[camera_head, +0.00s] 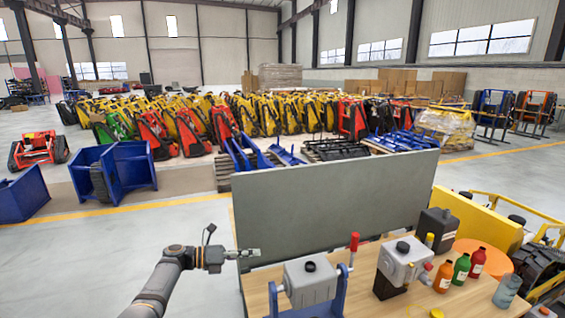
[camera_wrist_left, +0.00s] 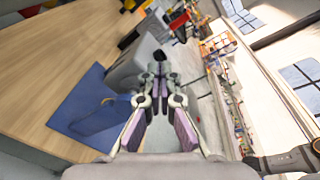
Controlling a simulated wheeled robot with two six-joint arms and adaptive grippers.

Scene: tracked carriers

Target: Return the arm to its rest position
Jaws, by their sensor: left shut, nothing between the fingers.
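My left arm comes in from the lower left of the head view, with its gripper (camera_head: 250,253) held out to the right at the table's left end. The gripper is shut and empty, in front of the lower left part of a grey panel (camera_head: 330,205). In the left wrist view its fingers (camera_wrist_left: 160,65) meet at the tips with nothing between them. A grey tank (camera_head: 310,284) with a black cap, on a blue stand, is to the right of the gripper and apart from it. My right gripper is not in view.
The wooden table (camera_head: 375,306) also bears a second grey container (camera_head: 401,262), a black canister (camera_head: 438,228), and orange (camera_head: 443,278), green (camera_head: 461,270) and red (camera_head: 478,264) bottles. A red-topped lever (camera_head: 353,243) rises beside the tank. Open floor lies left of the arm.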

